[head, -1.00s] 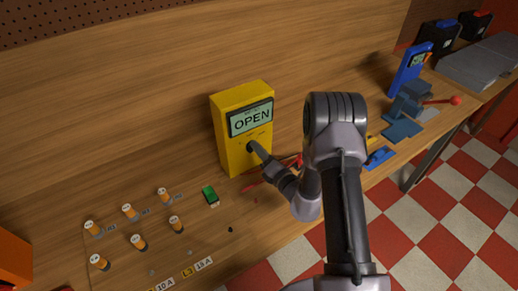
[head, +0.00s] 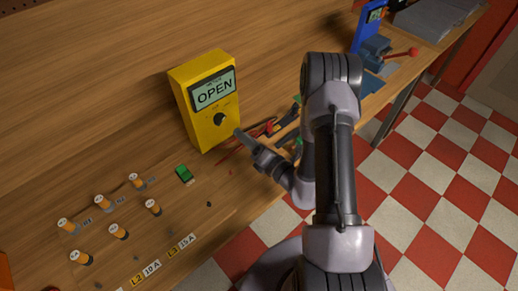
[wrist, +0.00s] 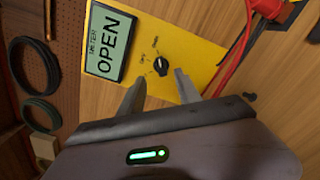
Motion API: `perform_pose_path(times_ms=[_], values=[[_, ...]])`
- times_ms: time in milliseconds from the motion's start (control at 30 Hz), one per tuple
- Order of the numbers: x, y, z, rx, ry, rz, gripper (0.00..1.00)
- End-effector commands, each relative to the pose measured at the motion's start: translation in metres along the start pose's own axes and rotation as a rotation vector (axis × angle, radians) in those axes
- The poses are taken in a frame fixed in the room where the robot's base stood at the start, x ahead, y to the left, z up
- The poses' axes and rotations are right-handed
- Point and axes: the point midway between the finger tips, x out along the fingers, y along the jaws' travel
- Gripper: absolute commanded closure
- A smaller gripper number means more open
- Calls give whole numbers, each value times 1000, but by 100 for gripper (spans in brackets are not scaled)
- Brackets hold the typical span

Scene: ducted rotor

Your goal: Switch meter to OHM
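The yellow meter (head: 212,132) stands upright on the wooden bench, and its screen (head: 213,91) reads OPEN. Its black round dial (head: 219,118) is below the screen, with small labels around it too blurred to read surely. In the wrist view the meter (wrist: 205,55) appears turned on its side, and the dial (wrist: 161,66) shows just beyond the gap between my fingers. My gripper (wrist: 160,80) is open and empty, its fingertips apart on either side of the dial. In the head view my gripper (head: 240,135) is just right of and below the dial, not covering it.
A green block (head: 184,174) and several orange-banded cylinders (head: 105,202) sit on the bench left of my arm. Red and black leads (head: 262,129) lie right of the meter. A blue device (head: 369,25) and a vise (head: 375,52) stand farther right.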

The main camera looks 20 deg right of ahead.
Motion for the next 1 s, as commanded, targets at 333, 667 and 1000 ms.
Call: perform_pose_path(times_ms=[333, 667, 1000], values=[[-75, -1, 0, 0, -2, -3, 60], [-79, 0, 0, 0, 0, 1, 60], [-58, 91, -26, -247, 238, 320, 60]])
